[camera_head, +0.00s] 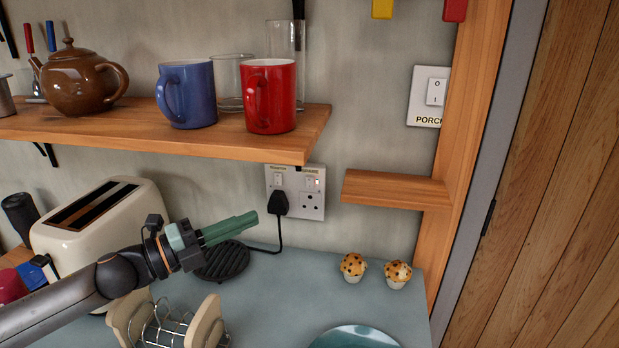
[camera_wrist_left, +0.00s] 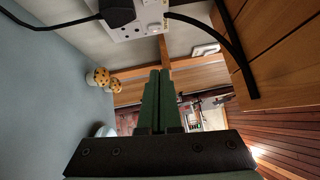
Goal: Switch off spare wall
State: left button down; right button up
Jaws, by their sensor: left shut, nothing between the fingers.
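A white double wall socket (camera_head: 318,212) is on the wall under the shelf's right end; it also shows at the top of the left wrist view (camera_wrist_left: 125,35). Its right half has empty holes and a small rocker switch (camera_head: 312,183) with a red mark, under a label too small to read surely. A black plug (camera_head: 278,204) fills the left half, below another switch (camera_head: 279,179). My left gripper (camera_head: 254,217) is shut and empty, its green fingers pointing right, lower left of the socket and apart from the switch in the picture. My right gripper is out of view.
The wooden shelf (camera_head: 165,140) with mugs, glasses and a teapot overhangs the socket. The plug's black cable (camera_head: 281,240) hangs beside the fingertips. A toaster (camera_head: 100,220), a toast rack (camera_head: 170,325) and two muffins (camera_head: 353,267) stand on the counter. A PORCH switch (camera_head: 429,97) is at upper right.

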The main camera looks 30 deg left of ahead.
pick_arm(q)
jog(key=shift+w, duration=0.2)
jog(key=shift+s, duration=0.1)
jog(key=b, duration=0.1)
send_near(310, 183)
jog(key=shift+d, duration=1.95)
jog(key=shift+w+d+r+p, duration=0.1)
jog(key=shift+w+r+p, duration=0.1)
jog(key=shift+w+p, duration=0.45)
jog(key=shift+w+r+p, duration=0.15)
jog(key=shift+w+p, duration=0.1)
jog(key=shift+w, duration=0.8)
jog(key=shift+w+d+r+p, duration=0.1)
jog(key=shift+w+r+p, duration=0.1)
jog(key=shift+w+p, duration=0.45)
jog(key=shift+w, duration=0.2)
